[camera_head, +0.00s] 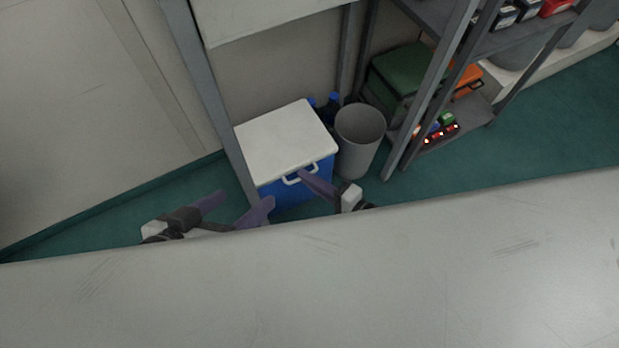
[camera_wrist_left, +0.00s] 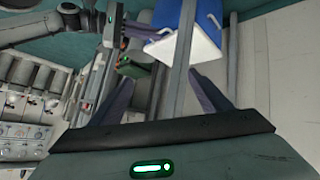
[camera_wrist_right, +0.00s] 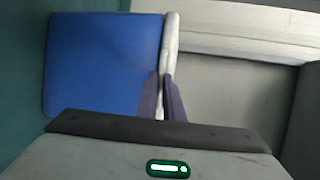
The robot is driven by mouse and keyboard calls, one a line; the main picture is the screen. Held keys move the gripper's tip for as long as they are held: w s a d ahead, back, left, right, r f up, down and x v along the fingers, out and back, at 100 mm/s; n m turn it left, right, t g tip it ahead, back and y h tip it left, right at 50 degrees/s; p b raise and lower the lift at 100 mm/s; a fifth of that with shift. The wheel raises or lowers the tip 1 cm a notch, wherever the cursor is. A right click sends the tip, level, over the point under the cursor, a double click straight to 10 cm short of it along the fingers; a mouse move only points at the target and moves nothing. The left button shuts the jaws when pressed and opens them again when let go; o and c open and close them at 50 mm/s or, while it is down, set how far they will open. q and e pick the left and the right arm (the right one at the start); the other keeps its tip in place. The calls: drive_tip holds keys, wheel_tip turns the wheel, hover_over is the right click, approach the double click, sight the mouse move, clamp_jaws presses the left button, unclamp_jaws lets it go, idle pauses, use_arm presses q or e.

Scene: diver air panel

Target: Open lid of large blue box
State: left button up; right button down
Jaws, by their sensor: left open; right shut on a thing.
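The large blue box (camera_head: 295,193) stands on the floor with its white lid (camera_head: 285,138) closed. A white handle (camera_head: 289,181) shows at its front under the lid. In the right wrist view, the fingers (camera_wrist_right: 163,78) meet at the white lid edge (camera_wrist_right: 170,38), beside the blue side (camera_wrist_right: 105,62); the fingers hide the gripped part. My left gripper (camera_head: 242,202) is open and empty, left of the box and apart from it. The left wrist view shows the box's white lid (camera_wrist_left: 190,48) beyond its spread fingers (camera_wrist_left: 165,90).
A grey bin (camera_head: 360,140) stands right of the box, with blue-capped bottles (camera_head: 332,106) behind. A shelf post (camera_head: 208,95) rises close to the box's left side. A shelf at right holds a green case (camera_head: 403,70). A large pale surface (camera_head: 330,270) fills the foreground.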

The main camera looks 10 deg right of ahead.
use_arm(q)
drive_tip(key=shift+r, duration=0.1)
idle(0.6)
